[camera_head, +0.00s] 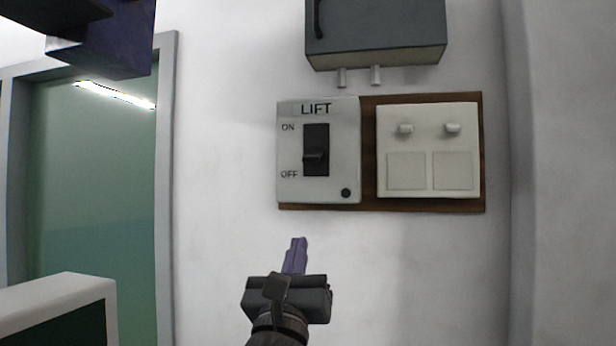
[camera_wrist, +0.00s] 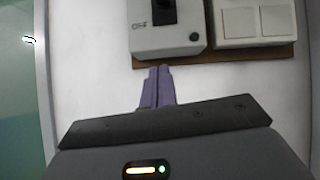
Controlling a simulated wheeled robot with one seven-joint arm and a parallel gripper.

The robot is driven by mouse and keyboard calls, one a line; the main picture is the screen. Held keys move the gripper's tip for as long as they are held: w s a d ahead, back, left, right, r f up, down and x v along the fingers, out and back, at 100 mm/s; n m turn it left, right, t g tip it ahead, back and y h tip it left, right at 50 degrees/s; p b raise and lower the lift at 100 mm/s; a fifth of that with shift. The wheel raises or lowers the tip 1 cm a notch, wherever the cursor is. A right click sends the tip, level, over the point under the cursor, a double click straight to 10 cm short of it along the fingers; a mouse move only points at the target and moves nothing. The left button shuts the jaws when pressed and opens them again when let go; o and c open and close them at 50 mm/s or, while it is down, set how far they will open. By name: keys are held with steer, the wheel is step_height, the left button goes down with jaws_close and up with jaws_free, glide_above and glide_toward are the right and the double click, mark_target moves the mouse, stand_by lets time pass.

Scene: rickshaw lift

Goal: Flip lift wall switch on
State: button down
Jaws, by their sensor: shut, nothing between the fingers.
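The lift switch box (camera_head: 290,145) is a grey-white plate marked LIFT, with ON at the top and OFF at the bottom. Its black switch lever (camera_head: 315,156) sits in the lower part of a dark slot, toward the OFF side. In the wrist view the lower part of the switch box (camera_wrist: 165,38) shows at the top, with the slot cut off by the edge. My gripper (camera_head: 299,242) is below the box, apart from the lever, with its purple fingers pointing up toward it. The fingers (camera_wrist: 157,70) are shut together and empty.
A brown wooden board (camera_head: 368,150) carries the box and a white panel (camera_head: 428,148) with two knobs and two square plates. A dark grey box (camera_head: 376,35) hangs above. A greenish glass door (camera_head: 90,190) is at left. The white wall below the board is clear.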

mark_target(313, 155)
steer(key=m, duration=0.1)
steer(key=s+r+m+h, duration=0.1)
steer(key=shift+d+r+m, duration=0.15)
steer(key=shift+r+m, duration=0.15)
steer(key=p+x, duration=0.3)
steer(key=x, duration=0.2)
steer(key=p+x, duration=0.4)
steer(key=x, duration=0.1)
steer(key=shift+r, duration=0.5)
steer(key=s+r+p, duration=0.2)
steer(key=shift+r, duration=0.4)
steer(key=shift+w, duration=0.15)
steer(key=shift+w, duration=0.1)
